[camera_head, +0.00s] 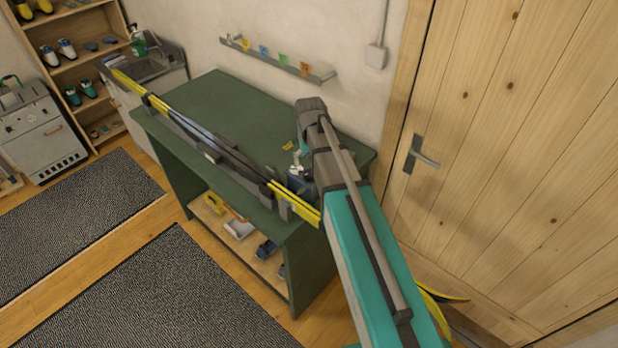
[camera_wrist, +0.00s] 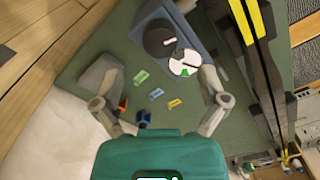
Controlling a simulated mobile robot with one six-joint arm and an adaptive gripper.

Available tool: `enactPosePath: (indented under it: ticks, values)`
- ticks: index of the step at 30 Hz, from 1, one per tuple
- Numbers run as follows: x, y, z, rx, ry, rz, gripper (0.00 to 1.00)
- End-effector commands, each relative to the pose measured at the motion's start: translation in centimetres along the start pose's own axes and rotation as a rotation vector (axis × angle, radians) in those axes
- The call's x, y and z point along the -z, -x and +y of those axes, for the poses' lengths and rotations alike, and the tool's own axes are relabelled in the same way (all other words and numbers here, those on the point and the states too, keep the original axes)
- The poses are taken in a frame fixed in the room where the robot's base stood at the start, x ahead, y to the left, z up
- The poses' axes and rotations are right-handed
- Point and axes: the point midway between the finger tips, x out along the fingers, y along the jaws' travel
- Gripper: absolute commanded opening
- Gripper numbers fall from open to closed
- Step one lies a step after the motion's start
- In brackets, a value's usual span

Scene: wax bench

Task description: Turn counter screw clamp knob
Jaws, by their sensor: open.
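In the wrist view a blue-grey device (camera_wrist: 205,45) stands on the green bench top, with a round black knob (camera_wrist: 160,42) and a white disc (camera_wrist: 185,63) bearing a green mark beside it. I cannot tell for certain that the black knob is the clamp knob. My gripper (camera_wrist: 157,86) is open and empty. Its fingers are spread wide on the near side of the knob, apart from it in the picture. In the head view my arm hides most of the gripper and much of the device.
Long black-and-yellow skis (camera_head: 222,150) lie along the green bench (camera_head: 240,103); one shows close on the right in the wrist view (camera_wrist: 262,75). Several small coloured pieces (camera_wrist: 155,93) lie on the bench. A wooden door (camera_head: 490,130) stands at the right. Mats (camera_head: 160,300) cover the floor in front.

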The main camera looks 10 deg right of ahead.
Motion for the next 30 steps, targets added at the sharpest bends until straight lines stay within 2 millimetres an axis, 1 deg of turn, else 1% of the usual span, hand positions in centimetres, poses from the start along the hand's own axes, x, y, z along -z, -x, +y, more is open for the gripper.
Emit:
enactPosePath:
  ticks: [1, 18, 24, 30]
  values:
    - [0.0, -0.8, 0.0, 0.000, 0.000, 0.000, 0.93]
    - [0.0, -5.0, -0.1, 0.000, 0.001, 0.000, 0.93]
    - [0.0, -5.7, -0.1, 0.000, 0.002, 0.000, 0.93]
    - [0.0, -5.9, -0.2, 0.000, 0.003, 0.000, 0.93]
